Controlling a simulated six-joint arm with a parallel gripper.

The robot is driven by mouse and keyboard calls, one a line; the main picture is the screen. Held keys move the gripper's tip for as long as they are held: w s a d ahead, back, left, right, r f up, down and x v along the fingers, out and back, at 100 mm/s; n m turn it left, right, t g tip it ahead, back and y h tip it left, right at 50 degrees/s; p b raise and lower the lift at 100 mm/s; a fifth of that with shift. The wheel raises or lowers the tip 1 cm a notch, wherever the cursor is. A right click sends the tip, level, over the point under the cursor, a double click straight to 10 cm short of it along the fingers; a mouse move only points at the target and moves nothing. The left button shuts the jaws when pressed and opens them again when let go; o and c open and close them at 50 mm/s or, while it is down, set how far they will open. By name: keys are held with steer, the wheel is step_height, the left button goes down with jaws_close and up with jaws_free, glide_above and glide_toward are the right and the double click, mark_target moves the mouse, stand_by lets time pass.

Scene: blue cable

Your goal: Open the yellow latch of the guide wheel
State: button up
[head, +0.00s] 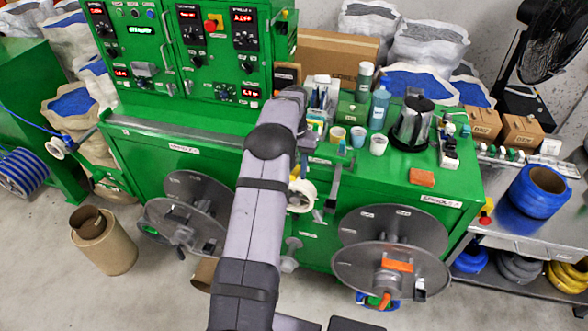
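A white guide wheel (302,196) sits at the front of the green machine, just right of my arm. A small yellow part (295,173), which looks like the latch, shows at the wheel's upper left, partly covered by my arm. Whether it is open or closed is too small to tell. My grey arm rises from the bottom middle and bends near the machine's top edge. My gripper is hidden behind the arm, so its fingers and its distance from the latch do not show.
Two grey reels, left (184,212) and right (391,268), stand before the machine. A metal bracket (334,188) is right of the wheel. Cups (378,144), a kettle (411,125) and an orange block (422,178) stand on the top. A cardboard tube (104,243) stands on the floor.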

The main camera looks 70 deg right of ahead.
stand_by(0.3)
steer(key=shift+r+b, duration=1.65)
steer(key=shift+r, duration=2)
